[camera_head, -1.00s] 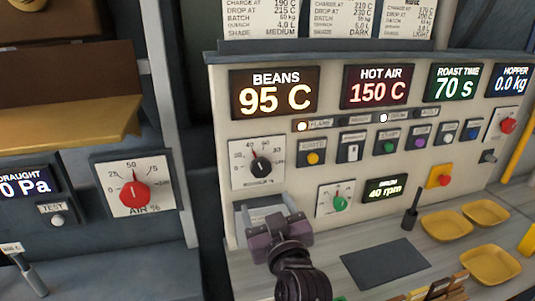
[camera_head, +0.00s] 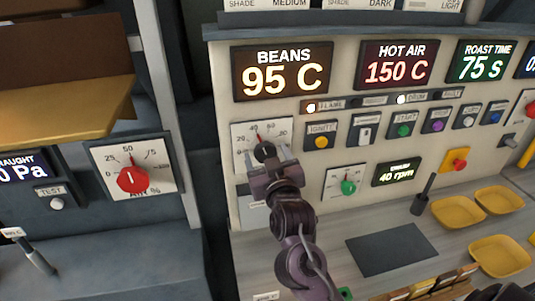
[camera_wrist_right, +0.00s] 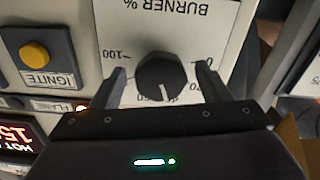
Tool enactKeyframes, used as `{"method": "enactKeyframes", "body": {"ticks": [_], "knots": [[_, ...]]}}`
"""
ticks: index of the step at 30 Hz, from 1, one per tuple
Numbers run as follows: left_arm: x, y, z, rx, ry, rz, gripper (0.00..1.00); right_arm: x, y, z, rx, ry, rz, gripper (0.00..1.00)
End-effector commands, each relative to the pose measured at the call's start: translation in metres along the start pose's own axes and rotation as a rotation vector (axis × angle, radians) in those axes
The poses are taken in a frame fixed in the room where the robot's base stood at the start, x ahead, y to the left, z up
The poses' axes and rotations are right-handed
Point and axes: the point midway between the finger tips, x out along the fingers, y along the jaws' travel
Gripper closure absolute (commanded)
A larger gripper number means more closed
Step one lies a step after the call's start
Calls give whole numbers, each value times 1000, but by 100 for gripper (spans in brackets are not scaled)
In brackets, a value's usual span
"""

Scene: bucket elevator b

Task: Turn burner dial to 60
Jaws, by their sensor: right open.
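The burner dial (camera_head: 264,151) is a black knob with a light pointer on a white scale plate (camera_head: 284,128), on the cream panel. In the head view its red mark points up, near 40 to slightly left of centre. My right gripper (camera_head: 268,164) is open in front of the dial. In the right wrist view the dial (camera_wrist_right: 162,76) sits between the two open fingers (camera_wrist_right: 163,84), upside down, with gaps on both sides. Its pointer aims down toward the gripper body, which hides part of the scale. My left gripper is not in view.
A red air dial (camera_head: 132,179) is on the grey panel at left. The ignite button (camera_head: 321,142) and a green drum dial (camera_head: 348,187) are close by on the cream panel. The worktop below holds a dark mat (camera_head: 385,249) and yellow trays (camera_head: 457,211).

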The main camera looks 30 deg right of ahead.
Motion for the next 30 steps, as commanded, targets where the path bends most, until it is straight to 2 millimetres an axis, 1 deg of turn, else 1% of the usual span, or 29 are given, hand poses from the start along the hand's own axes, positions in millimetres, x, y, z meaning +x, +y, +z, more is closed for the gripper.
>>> {"method": "enactKeyframes", "body": {"ticks": [1, 2, 6, 16, 23, 30], "knots": [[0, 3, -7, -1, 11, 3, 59, 1, 0, 0, 0, 0, 0, 31], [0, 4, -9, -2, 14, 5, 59, 1, 0, 0, 0, 0, 0, 31], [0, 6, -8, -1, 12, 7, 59, 0, 0, 1, 0, 0, 0, 31], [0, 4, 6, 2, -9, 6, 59, 0, 0, 1, 0, -1, 0, 74], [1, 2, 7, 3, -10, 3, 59, 0, 0, 1, 19, -1, 0, 74], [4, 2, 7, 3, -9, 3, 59, 0, -1, 1, 132, -1, 1, 74]]}}
